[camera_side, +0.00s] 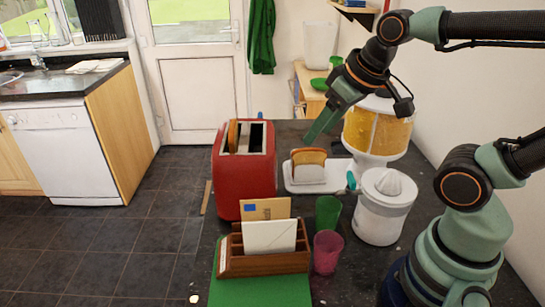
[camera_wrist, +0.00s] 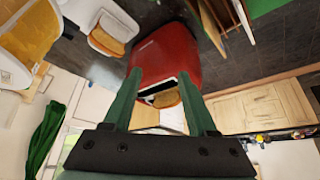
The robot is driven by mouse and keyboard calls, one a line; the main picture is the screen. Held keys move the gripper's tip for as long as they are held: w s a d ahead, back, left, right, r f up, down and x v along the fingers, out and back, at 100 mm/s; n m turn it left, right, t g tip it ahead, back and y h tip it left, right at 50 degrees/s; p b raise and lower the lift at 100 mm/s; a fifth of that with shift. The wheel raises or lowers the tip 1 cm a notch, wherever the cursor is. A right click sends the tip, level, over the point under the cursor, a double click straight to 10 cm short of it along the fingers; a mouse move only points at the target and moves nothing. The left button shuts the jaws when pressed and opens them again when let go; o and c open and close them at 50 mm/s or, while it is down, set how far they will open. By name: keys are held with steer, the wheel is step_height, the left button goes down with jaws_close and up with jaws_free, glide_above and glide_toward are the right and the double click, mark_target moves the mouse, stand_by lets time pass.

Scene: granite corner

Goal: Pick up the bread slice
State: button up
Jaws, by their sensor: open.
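A bread slice (camera_side: 233,135) stands upright in one slot of the red toaster (camera_side: 243,175), its top showing; the other slot looks dark and empty. That slice (camera_wrist: 166,99) also shows in the wrist view, between my fingers in the picture. More bread (camera_side: 308,158) stands in a white holder (camera_side: 318,184) right of the toaster; it also shows in the wrist view (camera_wrist: 107,43). My gripper (camera_side: 313,137) is above and behind the white holder, right of the toaster, pointing down-left. In the wrist view its green fingers (camera_wrist: 159,73) are apart with nothing held.
A yellow-and-white dispenser (camera_side: 378,130) and a white juicer (camera_side: 384,205) stand at the right. Green (camera_side: 328,213) and pink (camera_side: 327,251) cups and a wooden letter rack (camera_side: 262,262) are in front. The dark counter's left edge lies close to the toaster.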

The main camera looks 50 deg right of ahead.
steer(key=shift+w+r, duration=0.1)
steer(key=w+a+r+m+g, duration=0.1)
steer(key=w+r+m+g, duration=0.25)
steer(key=w+r, duration=0.6)
steer(key=m+g, duration=0.2)
steer(key=m, duration=0.4)
glide_above(233, 124)
step_height(233, 124, down, 4)
steer(key=f, duration=0.6)
steer(key=shift+w+f, duration=0.3)
steer(key=shift+w, duration=0.05)
steer(key=shift+s+f, duration=0.15)
steer(key=shift+f, duration=1.2)
steer(key=shift+s+f, duration=0.1)
steer(key=shift+f, duration=1.25)
jaws_close()
